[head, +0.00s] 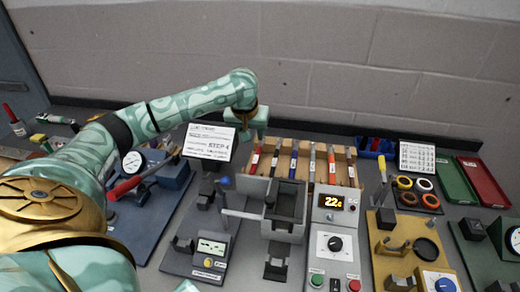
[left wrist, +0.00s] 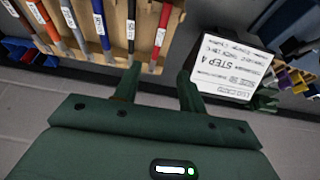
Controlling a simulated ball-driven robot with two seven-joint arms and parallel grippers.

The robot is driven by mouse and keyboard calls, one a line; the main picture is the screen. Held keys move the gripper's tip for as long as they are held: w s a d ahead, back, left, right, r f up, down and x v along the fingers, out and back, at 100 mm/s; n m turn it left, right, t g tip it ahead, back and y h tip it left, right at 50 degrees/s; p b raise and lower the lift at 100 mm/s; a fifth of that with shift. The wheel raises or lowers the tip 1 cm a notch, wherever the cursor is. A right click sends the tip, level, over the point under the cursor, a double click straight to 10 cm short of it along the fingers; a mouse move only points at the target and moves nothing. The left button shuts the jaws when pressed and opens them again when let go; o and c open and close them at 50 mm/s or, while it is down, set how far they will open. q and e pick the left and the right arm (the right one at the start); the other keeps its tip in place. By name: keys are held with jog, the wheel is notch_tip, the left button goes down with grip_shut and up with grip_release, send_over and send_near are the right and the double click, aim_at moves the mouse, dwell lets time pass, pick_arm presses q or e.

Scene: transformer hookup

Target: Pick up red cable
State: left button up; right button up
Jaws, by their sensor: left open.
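The red cable (head: 254,161) stands at the left end of a row of cables in the wooden rack. It also shows in the left wrist view (left wrist: 162,28) as a red rod with a white label. My left gripper (head: 252,130) is above and behind the rack's left end, with its fingers pointing toward the cables. In the left wrist view my left gripper (left wrist: 157,84) is open and empty. The red cable lies beyond the gap between the fingers, apart from them. My right gripper is not in view.
Black, blue and orange-red cables stand beside the red one in the wooden rack (left wrist: 113,55). A white STEP 4 sign (head: 209,141) stands left of the rack. A grey fixture (head: 285,205) and a panel reading 22 (head: 335,203) stand in front.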

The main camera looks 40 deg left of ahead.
pick_arm(q)
jog(key=b, duration=0.4)
send_near(256, 159)
jog(key=x, duration=0.2)
jog(key=shift+a+f, duration=0.1)
jog(key=shift+f, duration=0.15)
jog(key=shift+w+a+f, duration=0.1)
jog(key=shift+w+f, duration=0.05)
jog(key=shift+f, duration=0.3)
jog(key=b+x, duration=0.3)
jog(key=x, duration=0.2)
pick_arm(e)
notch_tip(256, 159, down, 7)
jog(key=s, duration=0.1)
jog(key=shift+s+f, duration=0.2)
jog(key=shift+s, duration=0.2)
pick_arm(q)
jog(key=shift+r, duration=0.1)
grip_shut()
